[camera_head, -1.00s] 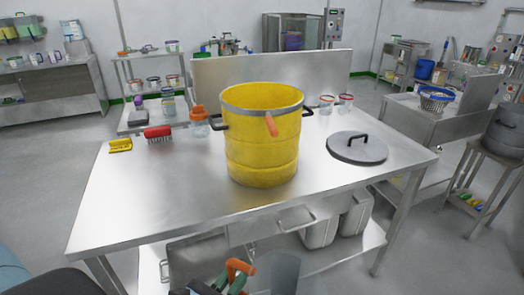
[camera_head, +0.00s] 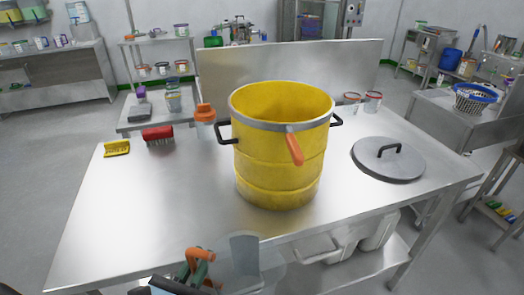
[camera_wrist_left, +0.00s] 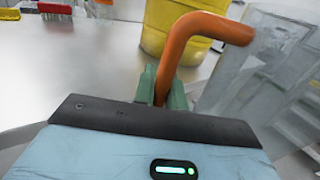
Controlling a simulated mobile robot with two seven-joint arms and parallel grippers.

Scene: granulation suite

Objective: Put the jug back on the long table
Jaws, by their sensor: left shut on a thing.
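The jug (camera_head: 243,262) is clear and grey-tinted with an orange handle. My left gripper (camera_head: 199,272) has green fingers and is shut on that handle at the bottom of the head view. The jug looks upright, over or just before the near edge of the steel table (camera_head: 140,225); I cannot tell whether it touches. In the left wrist view the orange handle (camera_wrist_left: 190,45) stands between the fingers (camera_wrist_left: 162,88), and the jug's clear wall (camera_wrist_left: 255,65) is at the right. My right gripper is not in view.
A large yellow drum (camera_head: 280,150) stands mid-table, with a grey lid (camera_head: 388,160) to its right. A red brush (camera_head: 158,135), a yellow brush (camera_head: 116,148), an orange-capped bottle (camera_head: 205,120) and small jars (camera_head: 373,101) are farther back. The table's left front is clear.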

